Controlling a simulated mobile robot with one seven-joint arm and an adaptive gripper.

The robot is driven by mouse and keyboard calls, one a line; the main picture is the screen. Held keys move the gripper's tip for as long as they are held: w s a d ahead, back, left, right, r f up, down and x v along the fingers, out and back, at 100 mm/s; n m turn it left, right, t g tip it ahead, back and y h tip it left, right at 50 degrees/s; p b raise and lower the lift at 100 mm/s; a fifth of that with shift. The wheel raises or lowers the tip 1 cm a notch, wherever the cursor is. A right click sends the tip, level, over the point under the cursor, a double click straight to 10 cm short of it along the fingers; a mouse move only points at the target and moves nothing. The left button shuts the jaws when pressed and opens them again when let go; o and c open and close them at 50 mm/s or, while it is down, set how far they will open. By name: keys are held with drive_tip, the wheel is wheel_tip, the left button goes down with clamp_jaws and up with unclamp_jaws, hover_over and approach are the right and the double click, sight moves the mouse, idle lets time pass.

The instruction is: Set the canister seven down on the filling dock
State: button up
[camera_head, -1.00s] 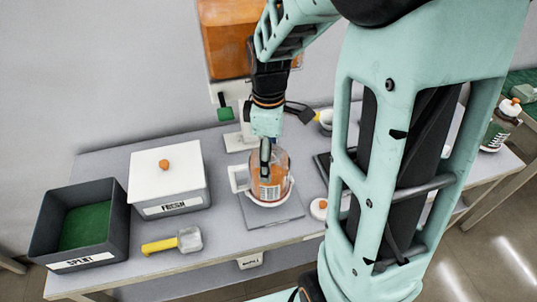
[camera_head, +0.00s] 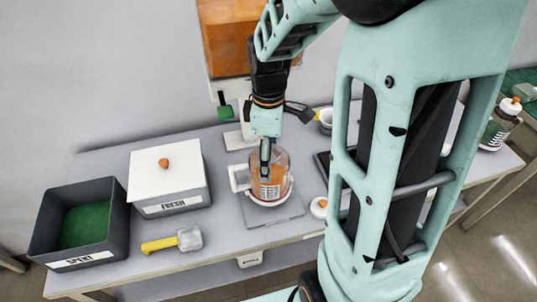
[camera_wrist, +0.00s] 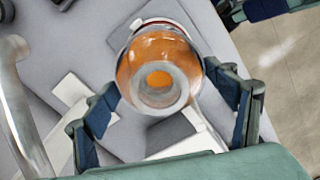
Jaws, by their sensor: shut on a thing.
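The canister (camera_head: 271,180) is a clear round vessel with orange contents, a barcode label, a white lower ring and a white handle on its left. Its number cannot be read. It stands upright over the grey square plate (camera_head: 283,214) on the bench; whether its base touches the plate is hard to tell. My gripper (camera_head: 265,160) comes from above and is shut on the canister's upper part. In the wrist view my gripper's fingers (camera_wrist: 168,108) lie on both sides of the canister (camera_wrist: 155,65), whose round grey top has an orange centre.
A white FRESH box (camera_head: 170,180) and a dark SPENT bin (camera_head: 75,225) stand at the left. A yellow-handled scoop (camera_head: 175,241) lies before them. A white round lid (camera_head: 319,207) lies just right of the plate. An orange hopper (camera_head: 222,45) hangs behind.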

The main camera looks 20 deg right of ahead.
drive_tip(key=shift+f+b, duration=0.95)
drive_tip(key=shift+f, duration=0.4)
drive_tip(key=o, duration=1.9)
drive_tip(key=shift+o, duration=0.2)
